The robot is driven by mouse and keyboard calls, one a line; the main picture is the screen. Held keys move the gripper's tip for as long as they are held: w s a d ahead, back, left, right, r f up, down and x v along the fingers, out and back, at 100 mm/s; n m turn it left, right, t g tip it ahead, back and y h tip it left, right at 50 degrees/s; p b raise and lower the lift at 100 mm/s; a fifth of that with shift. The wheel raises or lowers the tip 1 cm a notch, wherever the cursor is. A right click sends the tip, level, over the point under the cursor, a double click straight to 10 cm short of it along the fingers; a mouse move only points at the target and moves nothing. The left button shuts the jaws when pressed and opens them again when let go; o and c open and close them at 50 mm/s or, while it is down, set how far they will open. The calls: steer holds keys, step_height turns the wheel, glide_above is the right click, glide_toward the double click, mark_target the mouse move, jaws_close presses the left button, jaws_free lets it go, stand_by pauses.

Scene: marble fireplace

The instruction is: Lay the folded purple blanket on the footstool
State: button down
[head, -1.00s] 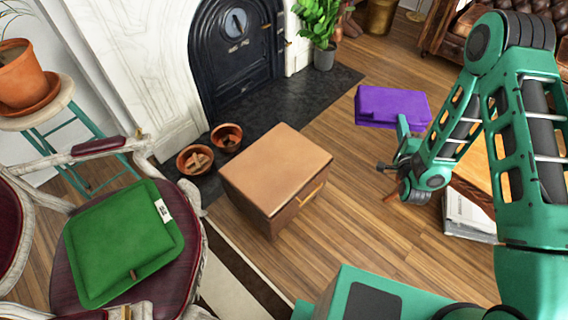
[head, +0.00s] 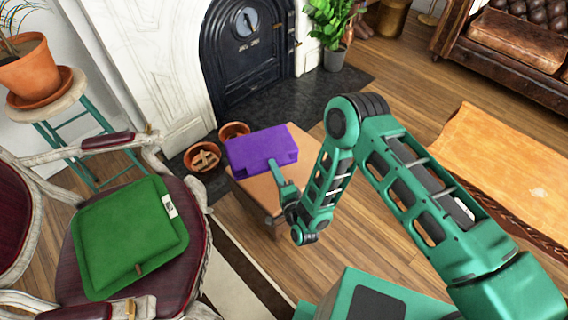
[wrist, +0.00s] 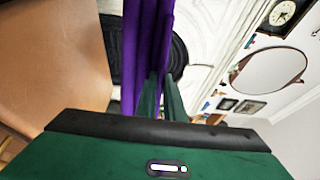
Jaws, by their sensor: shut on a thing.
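The folded purple blanket (head: 262,147) is in my gripper (head: 277,166), over the back part of the brown footstool (head: 262,193) in the head view. My gripper is shut on the blanket's near edge. In the wrist view the blanket (wrist: 148,50) stands out from between my fingers (wrist: 158,97), and the tan top of the footstool (wrist: 50,60) lies close beside it. I cannot tell whether the blanket touches the footstool top.
Two terracotta pots (head: 203,157) stand behind the footstool's left side, by the fireplace (head: 245,50). An armchair with a green cushion (head: 130,235) is at the left. An orange-topped table (head: 500,165) is at the right. Wooden floor lies between.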

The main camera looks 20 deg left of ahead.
steer(key=shift+w+d+f, duration=0.9)
steer(key=shift+w+f, duration=0.55)
steer(key=shift+f, duration=0.45)
steer(key=shift+w+d+f, duration=0.85)
steer(key=shift+w+f, duration=0.6)
steer(key=shift+f, duration=0.45)
steer(key=shift+w+d+f, duration=0.9)
steer(key=shift+w+f, duration=0.55)
steer(key=shift+f, duration=0.55)
steer(key=c, duration=1.9)
jaws_free()
steer(key=shift+o, duration=0.2)
